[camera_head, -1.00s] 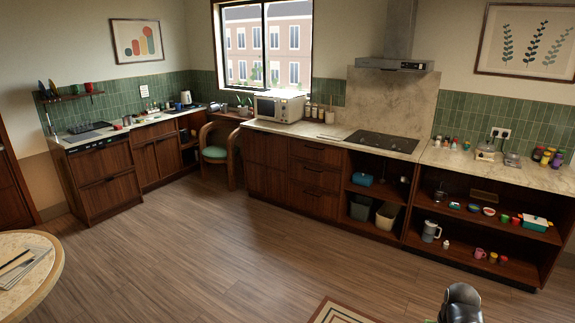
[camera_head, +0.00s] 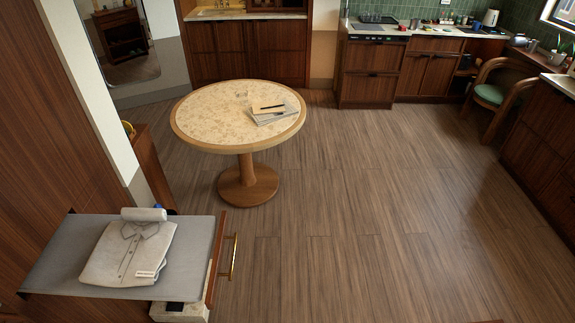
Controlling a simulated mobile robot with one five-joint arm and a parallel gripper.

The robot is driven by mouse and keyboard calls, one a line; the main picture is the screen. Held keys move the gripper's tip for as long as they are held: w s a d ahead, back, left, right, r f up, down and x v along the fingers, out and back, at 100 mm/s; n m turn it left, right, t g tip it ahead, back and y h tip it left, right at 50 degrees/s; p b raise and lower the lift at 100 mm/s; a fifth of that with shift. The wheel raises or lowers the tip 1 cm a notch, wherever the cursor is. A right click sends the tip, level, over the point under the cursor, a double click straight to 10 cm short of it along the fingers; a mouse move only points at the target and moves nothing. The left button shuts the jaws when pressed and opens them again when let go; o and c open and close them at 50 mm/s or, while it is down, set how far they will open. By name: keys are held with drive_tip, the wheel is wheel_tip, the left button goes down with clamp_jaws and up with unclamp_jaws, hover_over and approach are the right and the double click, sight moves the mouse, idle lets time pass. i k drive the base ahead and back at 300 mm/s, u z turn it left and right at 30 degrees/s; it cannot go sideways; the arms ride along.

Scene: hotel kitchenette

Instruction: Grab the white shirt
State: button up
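A folded white shirt (camera_head: 127,254) with a collar and a button front lies on a grey-topped surface (camera_head: 62,253) at the lower left. A small label shows near its lower right corner. A white rolled item (camera_head: 143,214) lies at the shirt's far edge, touching or very near it. My gripper is not in view now, so I cannot see its state.
A round table (camera_head: 212,125) on a pedestal stands beyond the shirt, with papers (camera_head: 272,112) on it. A brass handle (camera_head: 232,257) sticks out right of the grey surface. The wooden floor (camera_head: 370,230) at the centre and right is clear.

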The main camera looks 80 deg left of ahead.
sight(131, 250)
drive_tip(key=u, duration=1.85)
drive_tip(key=k, duration=0.15)
drive_tip(key=u, duration=2.7)
drive_tip(key=i, duration=1.05)
drive_tip(key=u, duration=0.3)
